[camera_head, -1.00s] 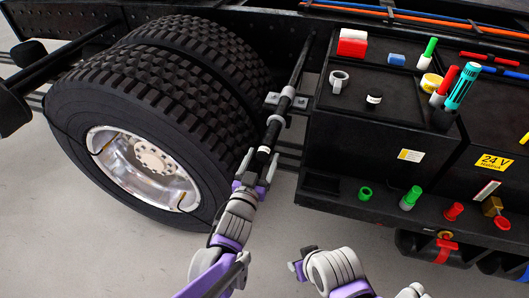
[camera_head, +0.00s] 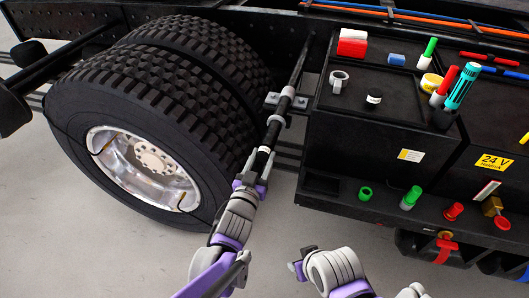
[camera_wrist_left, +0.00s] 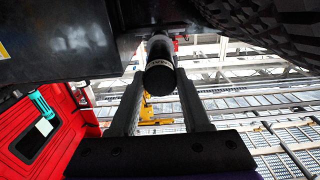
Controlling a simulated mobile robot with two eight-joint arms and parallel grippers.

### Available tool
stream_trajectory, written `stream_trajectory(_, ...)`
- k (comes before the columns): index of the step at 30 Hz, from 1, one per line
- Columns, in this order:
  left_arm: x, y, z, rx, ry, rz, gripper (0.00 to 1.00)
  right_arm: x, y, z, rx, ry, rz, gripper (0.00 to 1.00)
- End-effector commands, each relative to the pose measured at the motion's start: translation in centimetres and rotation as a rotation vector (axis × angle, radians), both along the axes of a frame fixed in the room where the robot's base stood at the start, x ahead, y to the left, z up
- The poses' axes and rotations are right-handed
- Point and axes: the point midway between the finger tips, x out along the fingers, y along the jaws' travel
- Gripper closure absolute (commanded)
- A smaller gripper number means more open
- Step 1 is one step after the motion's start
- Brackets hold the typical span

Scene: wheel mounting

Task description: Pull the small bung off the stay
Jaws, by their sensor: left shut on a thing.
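The stay (camera_head: 276,128) is a dark rod with grey fittings that slopes down between the tyre and the black box. Its lower end has a white band (camera_head: 264,149). The small bung (camera_wrist_left: 160,77) is a black round cap, in line with the stay below the band in the left wrist view. My left gripper (camera_head: 254,168) is shut on the bung, one finger on each side; the fingers mostly hide it in the head view. I cannot tell whether a gap lies between bung and stay. My right gripper (camera_head: 296,268) is low in the head view; its jaws are unclear.
The large tyre (camera_head: 150,110) stands close left of the stay. The black box (camera_head: 360,135) on the right carries a nut (camera_head: 338,82), a small black jar (camera_head: 374,97) and several coloured items. A ledge below holds a green ring (camera_head: 365,193). The floor in front is clear.

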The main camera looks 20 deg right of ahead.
Motion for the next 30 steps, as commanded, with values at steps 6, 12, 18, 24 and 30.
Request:
stream_trajectory(6, 0.0, 0.0, 0.0, 0.000, 0.000, 0.000, 1.00, 0.0, 0.0, 0.0, 0.000, 0.000, 0.000, 0.50)
stream_trajectory(12, -0.1, 0.1, 0.0, 0.000, 0.000, 0.000, 1.00, 0.0, 0.0, 0.0, 0.000, 0.000, 0.000, 0.50)
stream_trajectory(18, -0.5, 0.3, 0.0, 0.000, 0.000, 0.000, 1.00, 0.0, 0.0, -0.2, 0.000, 0.001, 0.000, 0.50)
stream_trajectory(24, -1.0, 0.7, 0.0, 0.000, 0.000, 0.000, 1.00, 0.0, 0.0, -0.3, 0.000, 0.001, 0.000, 0.50)
stream_trajectory(30, -1.5, 1.0, 0.0, 0.000, 0.000, 0.000, 1.00, 0.0, 0.0, -0.5, 0.000, 0.002, 0.000, 0.50)
